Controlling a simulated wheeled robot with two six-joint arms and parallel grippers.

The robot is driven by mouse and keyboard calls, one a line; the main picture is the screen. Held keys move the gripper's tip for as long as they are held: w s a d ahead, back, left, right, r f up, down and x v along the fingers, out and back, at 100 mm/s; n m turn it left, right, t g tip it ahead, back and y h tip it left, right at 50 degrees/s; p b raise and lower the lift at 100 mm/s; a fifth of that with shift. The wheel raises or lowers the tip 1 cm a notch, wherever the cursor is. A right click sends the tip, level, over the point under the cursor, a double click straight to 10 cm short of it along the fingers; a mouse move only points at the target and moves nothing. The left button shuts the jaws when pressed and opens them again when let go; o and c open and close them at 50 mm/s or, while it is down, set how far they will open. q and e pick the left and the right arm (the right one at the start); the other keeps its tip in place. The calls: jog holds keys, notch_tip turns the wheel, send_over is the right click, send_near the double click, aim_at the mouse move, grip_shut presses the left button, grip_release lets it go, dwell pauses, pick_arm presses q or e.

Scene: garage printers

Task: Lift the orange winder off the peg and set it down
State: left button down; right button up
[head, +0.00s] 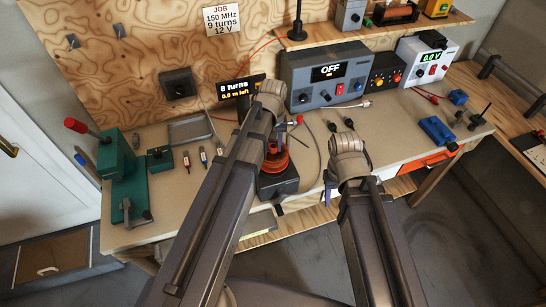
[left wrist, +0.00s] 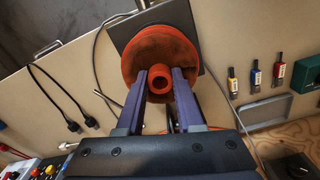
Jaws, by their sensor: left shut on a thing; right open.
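The orange winder (head: 277,162) is a round spool at the black winding base (head: 280,184), partly hidden behind my left arm in the head view. In the left wrist view, the winder (left wrist: 158,45) shows its wide flange and hub, with the dark square base (left wrist: 190,18) behind it. My left gripper (left wrist: 165,78) has its two fingers on either side of the hub and is shut on it. The peg is hidden, and I cannot tell if the winder is clear of it. My right gripper (head: 328,190) shows only in part, empty, right of the base.
A display (head: 242,88) reads 8 turns, 0.0 m left. A grey tray (head: 190,129), small colored parts and a green press (head: 121,170) are on the left. Black-tipped cables (head: 348,125) and power units (head: 328,75) stand behind.

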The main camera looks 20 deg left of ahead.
pick_arm(q)
jog(key=shift+r+p, duration=2.5)
jog(key=shift+r, duration=0.1)
jog(key=shift+r, duration=0.1)
notch_tip(320, 180, up, 4)
jog(key=p, duration=0.4)
jog(key=s+a, duration=0.5)
jog(key=a, duration=0.5)
jog(key=shift+s+a, duration=0.2)
jog(key=shift+a, duration=0.15)
dwell(0.4)
jog(key=shift+f, duration=0.2)
